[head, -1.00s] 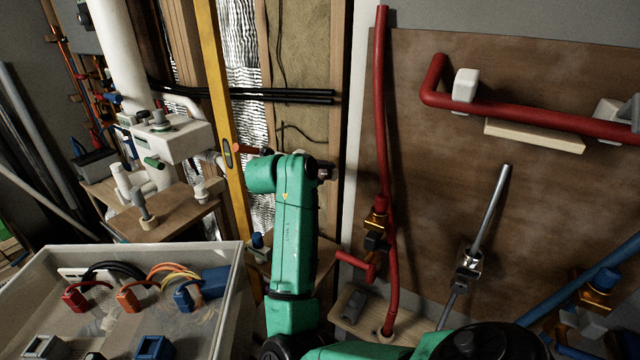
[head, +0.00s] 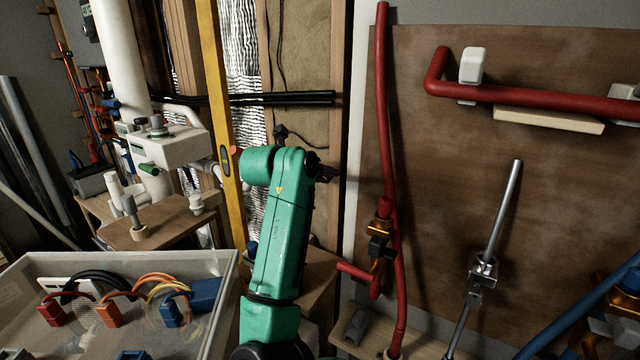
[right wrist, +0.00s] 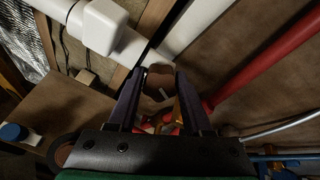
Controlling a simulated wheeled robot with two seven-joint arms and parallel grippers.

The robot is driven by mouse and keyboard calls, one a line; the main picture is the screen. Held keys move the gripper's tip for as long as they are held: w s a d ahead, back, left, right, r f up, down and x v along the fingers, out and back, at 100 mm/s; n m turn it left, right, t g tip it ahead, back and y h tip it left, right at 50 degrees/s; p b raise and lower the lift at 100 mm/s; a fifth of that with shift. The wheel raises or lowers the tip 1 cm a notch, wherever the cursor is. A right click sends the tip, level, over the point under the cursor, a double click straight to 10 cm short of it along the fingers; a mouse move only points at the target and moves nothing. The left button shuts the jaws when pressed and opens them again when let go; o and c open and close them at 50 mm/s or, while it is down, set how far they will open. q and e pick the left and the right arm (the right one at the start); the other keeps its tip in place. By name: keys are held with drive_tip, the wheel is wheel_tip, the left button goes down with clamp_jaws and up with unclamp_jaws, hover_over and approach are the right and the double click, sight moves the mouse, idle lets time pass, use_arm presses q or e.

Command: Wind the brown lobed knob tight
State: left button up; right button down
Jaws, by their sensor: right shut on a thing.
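The brown lobed knob (right wrist: 159,82) shows in the right wrist view, between the fingertips of my right gripper (right wrist: 160,76). The fingers are shut on it, one on each side, and a small light mark shows on its face. In the head view my right gripper (head: 327,173) is a small dark shape at the end of the green arm, just left of the board. There the arm and gripper hide the knob, and I cannot tell how far it is wound. My left gripper is not in view.
A red pipe (head: 386,120) with a brass valve (head: 380,212) runs down the brown board (head: 450,190), right of my gripper. A yellow level (head: 222,130) stands left of the arm. A clear-walled bin (head: 228,290) with coloured connectors is at lower left.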

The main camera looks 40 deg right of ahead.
drive_tip(key=m+b, duration=0.4)
drive_tip(key=shift+f+m, duration=0.2)
drive_tip(key=shift+m, duration=0.7)
drive_tip(key=shift+r+m, duration=0.2)
drive_tip(key=shift+m, duration=0.1)
drive_tip(key=shift+r, duration=0.1)
drive_tip(key=shift+c, duration=2.4)
unclamp_jaws()
drive_tip(key=shift+s+d, duration=0.1)
